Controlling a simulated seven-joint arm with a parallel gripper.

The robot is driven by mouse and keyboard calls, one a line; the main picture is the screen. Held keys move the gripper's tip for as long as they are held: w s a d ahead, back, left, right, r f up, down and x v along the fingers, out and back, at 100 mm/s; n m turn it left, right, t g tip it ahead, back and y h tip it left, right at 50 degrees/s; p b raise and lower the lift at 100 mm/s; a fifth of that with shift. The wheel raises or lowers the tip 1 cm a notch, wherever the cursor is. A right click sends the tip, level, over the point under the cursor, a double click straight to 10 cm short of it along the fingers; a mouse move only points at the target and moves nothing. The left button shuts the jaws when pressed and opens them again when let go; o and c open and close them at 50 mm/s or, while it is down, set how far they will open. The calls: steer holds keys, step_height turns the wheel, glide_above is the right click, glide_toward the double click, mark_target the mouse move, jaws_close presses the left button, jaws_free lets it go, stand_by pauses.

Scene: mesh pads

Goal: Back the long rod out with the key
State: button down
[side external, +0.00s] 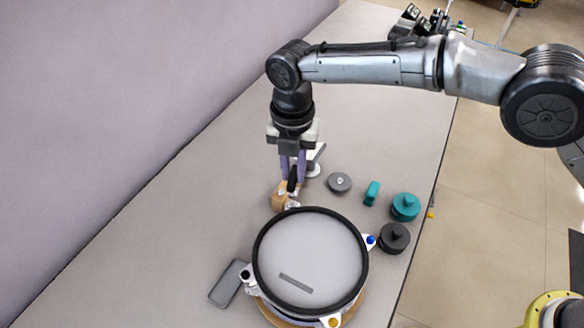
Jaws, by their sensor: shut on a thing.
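A round pad (310,252) with a grey mesh top and a black hoop sits at the front of the table. White lugs with blue, black and yellow knobs stand around its rim. My gripper (293,180) points down just behind the pad's far rim, its purple fingers shut on a dark upright piece, apparently the key (292,183). The key's lower end is close to a white lug (292,203) at the far rim. Whether it sits on the long rod cannot be told; the rod is not clearly distinguishable.
A tan block (279,197) stands left of the key. A grey disc (340,183), a teal piece (372,193), a teal knobbed weight (405,207) and a black one (395,238) lie right. A dark grey slab (230,283) lies left of the pad. The table's left side is clear.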

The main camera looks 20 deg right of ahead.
steer(key=m, duration=0.3)
steer(key=r+m, duration=0.1)
steer(key=m, duration=0.3)
steer(key=shift+r, duration=0.15)
steer(key=m, duration=0.2)
steer(key=r+m, duration=0.1)
steer(key=m, duration=0.1)
steer(key=shift+m, duration=0.4)
steer(key=shift+r+m, duration=0.45)
steer(key=shift+m, duration=0.45)
steer(key=shift+w+a+r, duration=0.1)
steer(key=shift+r, duration=0.1)
steer(key=shift+f, duration=3.35)
steer(key=shift+f, duration=0.1)
